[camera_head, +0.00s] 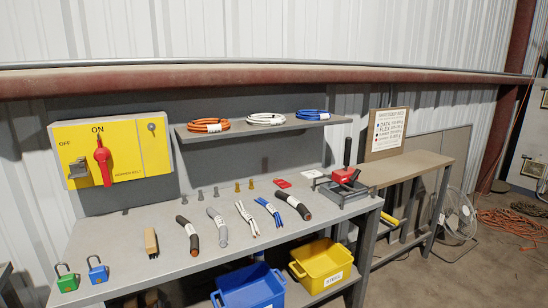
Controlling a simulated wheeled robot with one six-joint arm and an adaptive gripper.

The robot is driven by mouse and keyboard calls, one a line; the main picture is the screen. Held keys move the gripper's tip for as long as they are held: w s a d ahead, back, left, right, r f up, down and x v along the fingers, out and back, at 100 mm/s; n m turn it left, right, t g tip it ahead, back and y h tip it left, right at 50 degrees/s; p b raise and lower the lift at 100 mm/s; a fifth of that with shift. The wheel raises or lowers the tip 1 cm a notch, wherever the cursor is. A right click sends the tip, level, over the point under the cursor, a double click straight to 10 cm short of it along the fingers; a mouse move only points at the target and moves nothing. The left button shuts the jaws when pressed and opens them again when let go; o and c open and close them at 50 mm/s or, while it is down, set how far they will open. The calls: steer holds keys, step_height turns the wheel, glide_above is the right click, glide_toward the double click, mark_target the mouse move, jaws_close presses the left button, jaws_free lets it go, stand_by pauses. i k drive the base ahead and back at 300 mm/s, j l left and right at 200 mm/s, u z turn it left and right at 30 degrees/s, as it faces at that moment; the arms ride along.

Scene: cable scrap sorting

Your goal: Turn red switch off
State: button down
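The red switch (103,162) is a red rotary handle on a yellow panel (155,150) mounted on the wall at the left. Its handle stands upright, with the upper end at the word ON above it. The word OFF is printed to its left. A grey part (78,168) sits on the panel to the left of the handle, below OFF. A small key-like fitting shows at the panel's upper right. My gripper does not show in this view.
A grey bench (130,232) below the panel holds cable pieces, a green padlock (67,278), a blue padlock (97,270) and a red-topped tool (345,178). A shelf (260,131) with cable coils is right of the panel. Blue and yellow bins (322,262) stand under the bench.

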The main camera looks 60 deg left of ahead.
mark_target(102, 154)
steer(key=u, duration=3.1)
steer(key=i+l, duration=1.05)
steer(key=k+l+z, duration=0.05)
